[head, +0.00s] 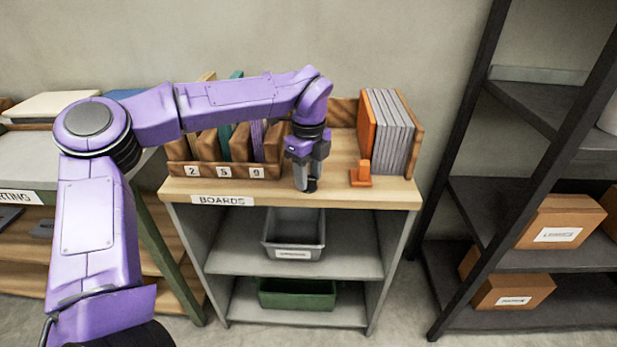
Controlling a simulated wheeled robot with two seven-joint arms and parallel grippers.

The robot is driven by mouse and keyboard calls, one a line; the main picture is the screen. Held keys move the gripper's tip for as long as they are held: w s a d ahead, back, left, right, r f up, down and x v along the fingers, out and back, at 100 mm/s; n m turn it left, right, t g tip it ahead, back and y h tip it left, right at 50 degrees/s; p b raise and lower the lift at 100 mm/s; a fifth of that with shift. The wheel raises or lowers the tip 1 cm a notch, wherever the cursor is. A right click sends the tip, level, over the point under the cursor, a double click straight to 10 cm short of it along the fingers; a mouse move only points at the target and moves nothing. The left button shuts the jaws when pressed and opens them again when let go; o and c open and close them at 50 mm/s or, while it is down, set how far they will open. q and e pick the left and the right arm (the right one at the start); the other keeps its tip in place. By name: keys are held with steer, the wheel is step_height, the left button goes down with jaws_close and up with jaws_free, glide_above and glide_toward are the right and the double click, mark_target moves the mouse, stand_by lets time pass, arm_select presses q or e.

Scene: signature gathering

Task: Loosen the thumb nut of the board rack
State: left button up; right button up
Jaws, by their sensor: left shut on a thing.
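The board rack (412,150) is a wooden holder on the right of the shelf top, with an orange board (368,125) and several grey boards (393,130) upright in it. My left gripper (307,184) points down at the front edge of the shelf top, left of the rack. It is shut on a small dark piece, which looks like the thumb nut (312,185); the fingers hide most of it. A small orange block (361,178) stands just right of the gripper, apart from it. My right gripper is not in view.
A wooden sorter (190,171) with numbered slots stands left of my gripper, partly behind my arm. Below the shelf top (385,194) are a grey bin (293,235) and a green bin (297,294). A dark rack with cardboard boxes (562,222) stands at right.

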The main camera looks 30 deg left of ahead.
mark_target(309, 179)
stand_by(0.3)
arm_select(q)
steer(key=o, duration=1.1)
steer(key=shift+c, duration=0.2)
step_height(309, 179, up, 11)
steer(key=p, duration=0.1)
steer(key=shift+f, duration=0.2)
